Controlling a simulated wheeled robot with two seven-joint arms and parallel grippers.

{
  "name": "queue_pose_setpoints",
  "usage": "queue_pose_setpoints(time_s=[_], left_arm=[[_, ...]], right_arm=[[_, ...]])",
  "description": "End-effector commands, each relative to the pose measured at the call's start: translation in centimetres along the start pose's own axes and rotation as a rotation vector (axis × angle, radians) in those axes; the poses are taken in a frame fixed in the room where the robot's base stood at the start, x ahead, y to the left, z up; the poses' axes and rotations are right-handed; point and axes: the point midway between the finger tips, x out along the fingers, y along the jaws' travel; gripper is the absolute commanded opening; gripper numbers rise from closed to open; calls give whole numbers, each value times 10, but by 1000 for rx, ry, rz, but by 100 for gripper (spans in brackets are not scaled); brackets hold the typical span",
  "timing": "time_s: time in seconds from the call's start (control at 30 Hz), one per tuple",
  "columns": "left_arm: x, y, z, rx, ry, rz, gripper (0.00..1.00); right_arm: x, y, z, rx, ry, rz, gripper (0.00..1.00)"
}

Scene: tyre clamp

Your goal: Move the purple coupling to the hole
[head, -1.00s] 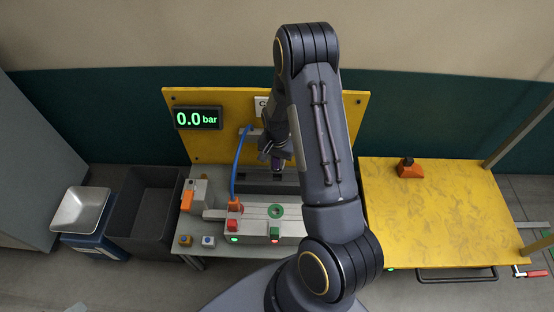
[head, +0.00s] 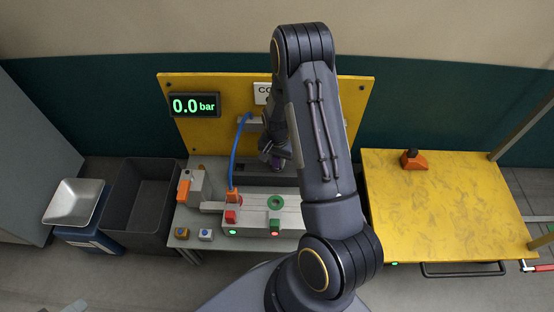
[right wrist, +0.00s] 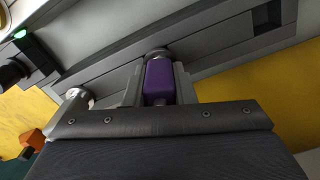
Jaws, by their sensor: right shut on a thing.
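The purple coupling (right wrist: 158,80) is between the two fingers of my right gripper (right wrist: 158,88) in the right wrist view. A dark round end shows at its far tip, against a grey bar. In the head view my right gripper (head: 275,156) is mostly behind my own arm, with a bit of purple showing above the grey bench. A green ring (head: 276,202) with a dark centre is on top of the pale grey block in front of it. I cannot tell whether this ring is the hole. My left gripper is not in view.
A yellow panel (head: 215,133) with a 0.0 bar display (head: 194,105) stands behind. A blue hose (head: 236,150) runs down to an orange fitting (head: 232,194), left of the gripper. A dark bin (head: 140,205) stands left. A yellow table (head: 455,215) at right is mostly clear.

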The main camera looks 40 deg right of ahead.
Motion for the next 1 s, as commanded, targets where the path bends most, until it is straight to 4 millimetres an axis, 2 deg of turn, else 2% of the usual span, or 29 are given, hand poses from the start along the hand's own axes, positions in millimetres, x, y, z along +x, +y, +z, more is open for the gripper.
queue_pose_setpoints(time_s=[0.03,0.07,0.23,0.57,0.9,1.0], left_arm=[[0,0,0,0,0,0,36],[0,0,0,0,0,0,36],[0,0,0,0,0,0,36],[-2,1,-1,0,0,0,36],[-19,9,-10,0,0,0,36],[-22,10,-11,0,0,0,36]], right_arm=[[0,0,0,0,0,0,0],[0,0,0,0,0,0,26],[0,0,0,0,0,0,48],[-5,0,0,0,0,0,49],[-60,-1,0,0,1,-2,49],[-71,0,0,-1,1,-1,49]])
